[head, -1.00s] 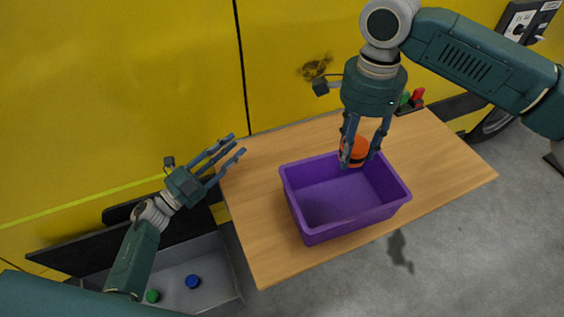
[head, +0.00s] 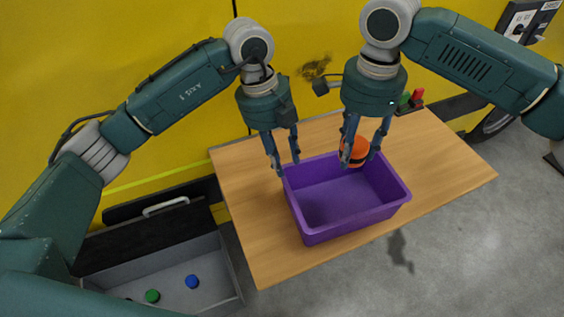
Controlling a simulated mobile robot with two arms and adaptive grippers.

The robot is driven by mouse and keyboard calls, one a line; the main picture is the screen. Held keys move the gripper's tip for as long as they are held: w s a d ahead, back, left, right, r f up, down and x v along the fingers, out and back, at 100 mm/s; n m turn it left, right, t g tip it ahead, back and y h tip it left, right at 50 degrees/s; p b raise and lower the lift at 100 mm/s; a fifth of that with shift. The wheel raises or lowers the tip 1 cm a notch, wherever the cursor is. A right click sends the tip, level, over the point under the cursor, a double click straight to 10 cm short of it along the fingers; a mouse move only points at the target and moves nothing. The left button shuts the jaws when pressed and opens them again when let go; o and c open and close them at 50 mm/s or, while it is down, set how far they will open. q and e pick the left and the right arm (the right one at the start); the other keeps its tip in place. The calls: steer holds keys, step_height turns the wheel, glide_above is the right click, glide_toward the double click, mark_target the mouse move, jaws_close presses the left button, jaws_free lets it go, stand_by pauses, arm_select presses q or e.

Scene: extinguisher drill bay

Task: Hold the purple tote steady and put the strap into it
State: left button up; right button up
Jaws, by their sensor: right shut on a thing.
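The purple tote (head: 345,224) stands upright and empty on the wooden table. My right gripper (head: 358,160) is shut on the orange strap (head: 356,150), a rolled shape with dark parts, and holds it over the tote's back part. The fingers partly hide the strap. My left gripper (head: 287,169) points down at the tote's back left corner, its fingers apart with a visible gap. Its fingertips are close to the rim; I cannot tell whether they touch it.
The wooden table (head: 248,225) is bare left and right of the tote. A red item (head: 419,96) and a green item (head: 404,98) are behind its back right edge. At lower left an open grey drawer (head: 222,268) holds a blue (head: 192,282) and a green (head: 152,296) round object.

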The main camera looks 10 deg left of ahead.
mark_target(285, 199)
arm_select(q)
steer(key=shift+n+y, duration=0.9)
steer(key=f, duration=1.4)
steer(key=shift+w+d+f, duration=0.15)
steer(key=shift+d+f, duration=0.05)
steer(key=shift+d, duration=0.05)
jaws_close()
